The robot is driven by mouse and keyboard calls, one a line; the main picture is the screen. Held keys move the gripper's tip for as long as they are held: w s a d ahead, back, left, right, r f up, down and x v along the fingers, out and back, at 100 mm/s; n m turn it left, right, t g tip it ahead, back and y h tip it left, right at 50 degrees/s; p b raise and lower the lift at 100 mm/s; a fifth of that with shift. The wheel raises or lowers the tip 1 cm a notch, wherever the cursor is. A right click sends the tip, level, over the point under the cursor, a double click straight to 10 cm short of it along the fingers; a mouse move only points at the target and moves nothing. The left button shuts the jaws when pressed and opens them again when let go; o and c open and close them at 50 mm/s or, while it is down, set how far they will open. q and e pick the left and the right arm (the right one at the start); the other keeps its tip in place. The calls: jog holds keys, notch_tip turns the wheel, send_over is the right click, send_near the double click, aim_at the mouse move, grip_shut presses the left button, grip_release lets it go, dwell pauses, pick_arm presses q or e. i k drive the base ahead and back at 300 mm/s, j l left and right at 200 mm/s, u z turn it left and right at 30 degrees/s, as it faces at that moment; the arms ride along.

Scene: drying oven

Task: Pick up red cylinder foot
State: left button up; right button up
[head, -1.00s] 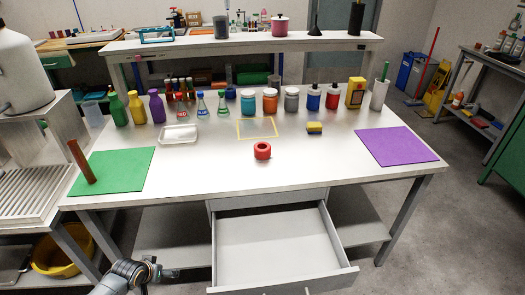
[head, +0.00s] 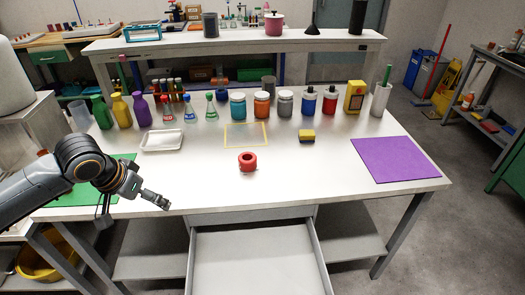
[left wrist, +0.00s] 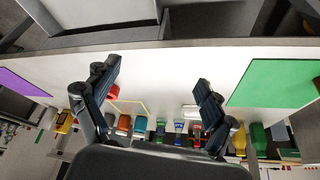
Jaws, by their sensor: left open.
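The red cylinder foot (head: 247,162), a short red ring with a hole facing the front, rests on the white table just in front of the yellow outlined square. In the left wrist view, part of the red cylinder foot (left wrist: 113,92) shows beside the left-hand finger, which partly covers it. My left gripper (head: 156,200) is near the table's front edge, to the left of the red foot and apart from it. In the left wrist view its fingers (left wrist: 158,75) are spread with nothing between them. My right gripper is not in view.
An open drawer (head: 254,262) juts out below the front edge. My arm partly covers the green mat (head: 75,196). Bottles and jars line the back. The table around the red foot is clear.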

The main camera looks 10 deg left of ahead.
aim_at(248, 162)
jog(key=i+l, duration=0.85)
jog(key=i, duration=0.05)
